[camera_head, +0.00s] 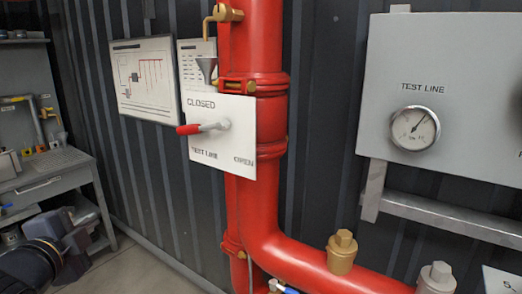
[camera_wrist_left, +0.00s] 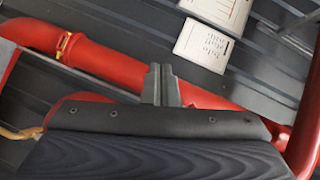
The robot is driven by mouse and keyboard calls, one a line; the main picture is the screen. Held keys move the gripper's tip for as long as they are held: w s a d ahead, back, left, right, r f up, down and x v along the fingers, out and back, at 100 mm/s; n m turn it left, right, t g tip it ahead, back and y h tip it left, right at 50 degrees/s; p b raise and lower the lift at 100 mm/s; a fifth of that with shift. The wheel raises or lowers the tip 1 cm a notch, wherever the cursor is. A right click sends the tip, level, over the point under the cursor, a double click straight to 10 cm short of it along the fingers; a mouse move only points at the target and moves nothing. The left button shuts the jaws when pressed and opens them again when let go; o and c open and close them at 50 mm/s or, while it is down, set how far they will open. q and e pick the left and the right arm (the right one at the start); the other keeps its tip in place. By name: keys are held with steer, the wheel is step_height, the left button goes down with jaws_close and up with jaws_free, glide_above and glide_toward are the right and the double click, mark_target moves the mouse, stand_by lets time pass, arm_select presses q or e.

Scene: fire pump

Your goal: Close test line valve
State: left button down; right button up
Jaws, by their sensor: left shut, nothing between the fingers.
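The test line valve's lever has a red grip (camera_head: 188,129) and a grey metal arm (camera_head: 214,126). It points left and slightly down from its pivot on a white plate (camera_head: 215,165). The plate reads CLOSED at the upper left, TEST LINE at the lower left and OPEN at the lower right. The grip lies below CLOSED, at the plate's left edge. My left gripper (camera_wrist_left: 162,84) shows in the left wrist view with its grey fingers together and empty, in front of a red pipe (camera_wrist_left: 110,77). Nothing touches the lever in the head view. My right gripper is not in view.
A thick red pipe (camera_head: 265,205) runs down beside the plate and bends right. A grey panel (camera_head: 460,80) with a TEST LINE gauge (camera_head: 415,128) is on the right. A workbench (camera_head: 45,183) stands at the left. Floor (camera_head: 135,270) is clear between bench and pipe.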

mark_target(199, 128)
arm_select(q)
steer(key=s+d+f+n+g+h+p, duration=0.25)
steer(key=s+d+f+n+g, duration=0.3)
steer(key=s+f+n, duration=0.35)
steer(key=s+d+f+n+g+h+p, duration=0.1)
steer(key=s+d+f+n+g+h, duration=0.2)
steer(key=s+d+f+n+g, duration=0.5)
steer(key=w+d+r+n+t+h+p, duration=0.1)
steer(key=w+d+r+n+t+h, duration=0.25)
steer(key=w+r+n+h, duration=0.35)
steer(key=w+d+r+n+t+h+p, duration=0.2)
steer(key=w+d+r+n+h, duration=0.25)
steer(key=r, duration=0.45)
steer(key=w+a+r+n+t+y+p, duration=0.1)
steer(key=w+a+r+n+t+y, duration=0.3)
steer(key=w+n, duration=0.45)
steer(key=w+a+r+n+t+y+p, duration=0.1)
steer(key=w+a+n+t, duration=0.45)
steer(key=w+n, duration=0.35)
steer(key=w+d+r+p, duration=0.3)
steer(key=w+r+p, duration=0.2)
steer(key=w, duration=0.1)
steer(key=shift+d+r+n, duration=0.3)
steer(key=shift+n, duration=0.1)
